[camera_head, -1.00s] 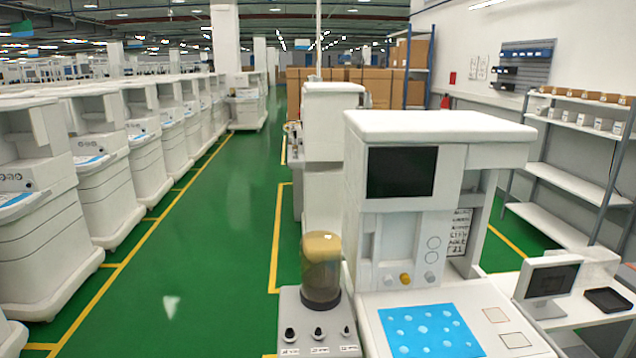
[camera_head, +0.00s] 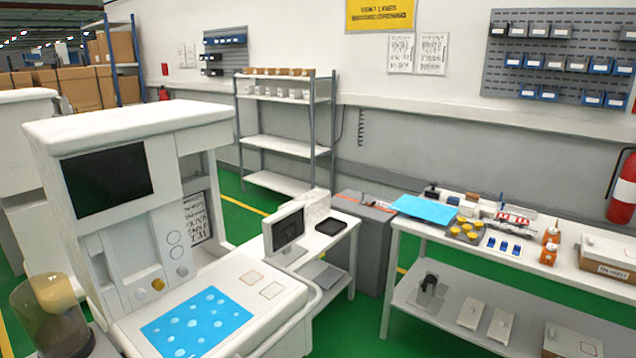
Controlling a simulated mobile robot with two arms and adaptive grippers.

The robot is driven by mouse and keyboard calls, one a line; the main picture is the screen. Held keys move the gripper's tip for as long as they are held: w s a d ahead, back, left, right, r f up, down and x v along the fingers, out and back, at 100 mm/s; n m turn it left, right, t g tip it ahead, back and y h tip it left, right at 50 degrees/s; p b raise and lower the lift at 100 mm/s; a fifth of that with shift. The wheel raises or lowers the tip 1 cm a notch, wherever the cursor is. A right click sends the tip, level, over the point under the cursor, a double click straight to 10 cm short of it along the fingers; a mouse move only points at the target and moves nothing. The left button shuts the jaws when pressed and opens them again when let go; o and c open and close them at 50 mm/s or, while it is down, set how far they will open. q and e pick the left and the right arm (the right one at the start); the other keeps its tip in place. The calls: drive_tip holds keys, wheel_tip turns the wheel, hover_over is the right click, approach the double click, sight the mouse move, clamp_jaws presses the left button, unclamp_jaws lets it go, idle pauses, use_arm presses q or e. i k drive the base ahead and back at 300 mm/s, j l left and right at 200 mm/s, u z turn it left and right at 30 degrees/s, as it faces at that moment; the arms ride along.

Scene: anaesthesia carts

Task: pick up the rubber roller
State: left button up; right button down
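I cannot pick out a rubber roller for certain in the head view. Small items lie on the white workbench (camera_head: 412,232) at the right, among them a small black item (camera_head: 431,191) near its back left corner. They are too small to tell whether one is the roller. Neither of my grippers is in view.
An anaesthesia cart (camera_head: 220,292) with a dark screen stands at the left, a glass canister (camera_head: 50,318) beside it. A side table with a monitor (camera_head: 285,230), a grey cabinet (camera_head: 370,250) and shelving (camera_head: 285,145) stand behind. A fire extinguisher (camera_head: 622,190) hangs at right.

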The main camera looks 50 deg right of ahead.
sight(432, 192)
drive_tip(key=z, duration=2.25)
drive_tip(key=u, duration=1.05)
drive_tip(key=i+l+z, duration=0.15)
drive_tip(key=i+l, duration=0.55)
drive_tip(key=l, duration=0.1)
